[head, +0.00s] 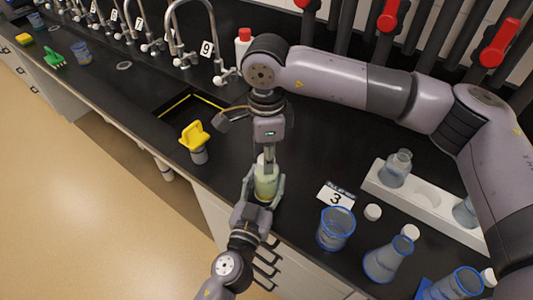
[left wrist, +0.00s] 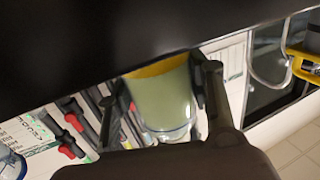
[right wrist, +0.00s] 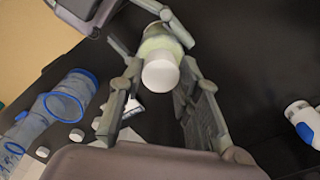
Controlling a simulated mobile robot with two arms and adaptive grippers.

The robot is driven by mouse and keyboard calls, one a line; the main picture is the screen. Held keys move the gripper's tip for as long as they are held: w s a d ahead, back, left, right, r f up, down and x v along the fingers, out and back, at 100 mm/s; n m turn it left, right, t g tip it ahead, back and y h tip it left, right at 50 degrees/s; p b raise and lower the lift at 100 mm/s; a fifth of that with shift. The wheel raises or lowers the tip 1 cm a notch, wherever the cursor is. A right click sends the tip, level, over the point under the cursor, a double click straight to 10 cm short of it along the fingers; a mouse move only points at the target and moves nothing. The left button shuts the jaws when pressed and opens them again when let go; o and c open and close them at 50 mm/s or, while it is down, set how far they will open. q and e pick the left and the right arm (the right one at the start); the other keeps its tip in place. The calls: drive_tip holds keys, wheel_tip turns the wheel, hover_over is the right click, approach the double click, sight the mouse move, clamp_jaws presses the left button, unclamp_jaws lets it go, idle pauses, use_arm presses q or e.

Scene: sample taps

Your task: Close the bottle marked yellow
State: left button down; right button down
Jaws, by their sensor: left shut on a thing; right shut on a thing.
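A pale green-yellow bottle (head: 265,183) is held upright at the front edge of the black bench. It also fills the middle of the left wrist view (left wrist: 163,100), where a yellow band shows on it. My left gripper (head: 264,190) is shut on the bottle's body, one finger on each side. My right gripper (head: 268,158) points down from above, shut on the white cap (right wrist: 161,74) at the bottle's top. In the right wrist view the cap lies in line with the bottle; whether it is seated on the neck cannot be told.
Blue-rimmed beaker (head: 335,230), flask (head: 388,260), loose white caps (head: 373,212) and a "3" card (head: 336,197) stand right of the bottle. A white rack (head: 430,205) holds flasks behind. A yellow-topped item (head: 195,140) and sink (head: 190,105) are left.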

drive_tip(key=c, duration=1.1)
unclamp_jaws()
wheel_tip(320, 180, up, 12)
use_arm(q)
drive_tip(key=c, duration=0.7)
unclamp_jaws()
